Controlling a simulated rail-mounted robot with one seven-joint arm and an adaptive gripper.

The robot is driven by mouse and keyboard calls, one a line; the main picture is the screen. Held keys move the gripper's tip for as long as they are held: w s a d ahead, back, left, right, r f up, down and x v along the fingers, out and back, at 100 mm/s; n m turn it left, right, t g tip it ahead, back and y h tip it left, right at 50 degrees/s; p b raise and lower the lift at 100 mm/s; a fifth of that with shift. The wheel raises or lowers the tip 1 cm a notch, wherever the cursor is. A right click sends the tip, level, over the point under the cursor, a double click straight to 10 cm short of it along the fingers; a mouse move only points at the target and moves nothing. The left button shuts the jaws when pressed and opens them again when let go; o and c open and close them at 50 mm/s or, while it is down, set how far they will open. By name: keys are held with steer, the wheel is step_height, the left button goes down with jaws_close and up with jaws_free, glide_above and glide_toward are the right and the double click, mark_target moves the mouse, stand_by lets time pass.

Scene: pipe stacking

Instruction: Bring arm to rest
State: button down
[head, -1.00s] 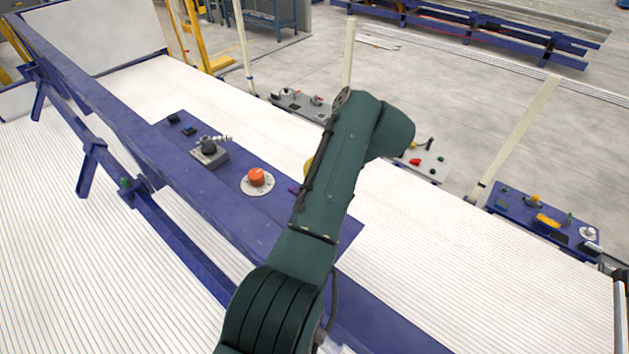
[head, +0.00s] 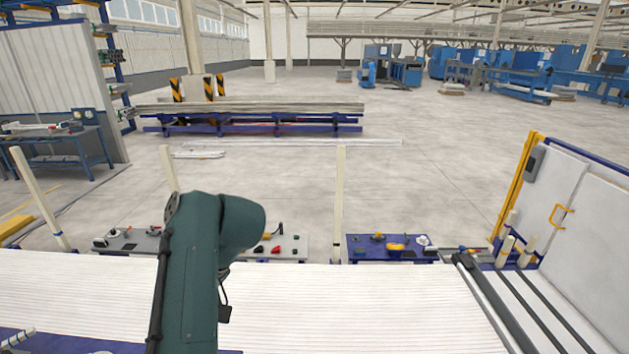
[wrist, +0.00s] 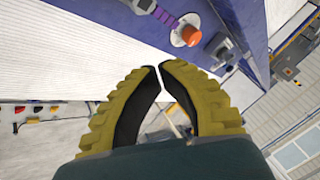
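My gripper (wrist: 160,68) shows in the wrist view with two yellow ribbed fingers and black inner pads. The fingertips are almost together, and nothing is held between them. Past the tips are a blue beam (wrist: 235,20) with a red-orange button (wrist: 187,36) and a bed of white pipes (wrist: 60,60). In the head view my dark green arm stands upright left of centre, over the white pipes (head: 350,305). My gripper is hidden in the head view.
Behind the pipes are a grey control panel (head: 285,247) and a blue control panel (head: 372,250). Cream posts (head: 339,200) rise along the far edge of the pipe bed. A yellow-framed white gate (head: 580,200) stands at right. The floor beyond is largely open.

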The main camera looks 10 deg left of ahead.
steer(key=w+d+f+m+t+p, duration=0.1)
steer(key=w+d+f+m+t, duration=0.15)
steer(key=d+f, duration=0.45)
steer(key=w+d+f+m+t+p, duration=0.1)
steer(key=w+d+f+m+t, duration=0.2)
steer(key=d, duration=0.8)
steer(key=w+d+r+m+t+h+p, duration=0.1)
steer(key=w+d+r+t+h, duration=0.1)
steer(key=d+r+t, duration=0.35)
steer(key=s+d+r+m+t+h, duration=0.2)
steer(key=s+d+r+t, duration=0.2)
steer(key=r, duration=0.5)
steer(key=s+d+r+m+t+h, duration=0.2)
steer(key=s+d+r+t, duration=0.3)
steer(key=r, duration=0.5)
steer(key=s+d+r+m+t+h, duration=0.1)
steer(key=s+d+r+t, duration=0.3)
steer(key=r, duration=0.6)
steer(key=s+d+m, duration=0.1)
steer(key=s+d, duration=0.1)
steer(key=s, duration=0.1)
steer(key=shift+s+r+m+h, duration=0.2)
steer(key=shift+s+m+h, duration=0.05)
steer(key=shift+m+h, duration=0.15)
